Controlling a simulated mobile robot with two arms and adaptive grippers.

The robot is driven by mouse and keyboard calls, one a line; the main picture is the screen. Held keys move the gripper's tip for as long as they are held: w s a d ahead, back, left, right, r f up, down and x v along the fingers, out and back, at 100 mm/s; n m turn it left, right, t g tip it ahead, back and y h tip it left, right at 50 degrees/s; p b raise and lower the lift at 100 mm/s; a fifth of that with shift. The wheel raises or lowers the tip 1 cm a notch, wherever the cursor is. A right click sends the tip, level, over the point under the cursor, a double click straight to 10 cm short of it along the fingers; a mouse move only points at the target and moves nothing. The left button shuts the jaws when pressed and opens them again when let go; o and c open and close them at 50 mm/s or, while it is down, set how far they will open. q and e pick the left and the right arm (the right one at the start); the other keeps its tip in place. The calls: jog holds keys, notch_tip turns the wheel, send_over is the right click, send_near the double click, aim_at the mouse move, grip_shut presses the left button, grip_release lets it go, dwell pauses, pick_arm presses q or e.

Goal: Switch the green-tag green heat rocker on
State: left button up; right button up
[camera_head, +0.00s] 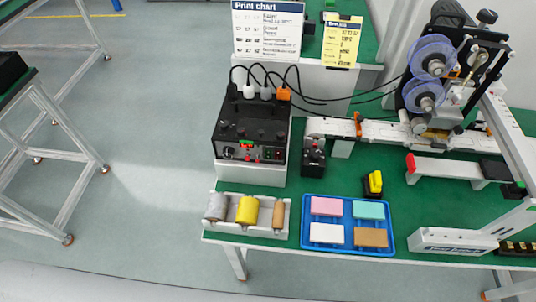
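A black control box (251,128) stands on a light grey block on the green-topped table. Its front panel carries a dark knob (228,152), a small green part (246,143) and small red and green parts (272,154). These are too small to tell which is the green-tag green heat rocker or how it is set. Black, white, grey and orange plugs with black cables stand on the box top. Neither of my grippers is in view.
A tray of rolls (210,228) and a blue tray (347,248) with coloured blocks line the table's front. A small black box (313,158) stands right of the control box. A reel machine (430,85) stands at the right. Print charts (267,28) stand behind.

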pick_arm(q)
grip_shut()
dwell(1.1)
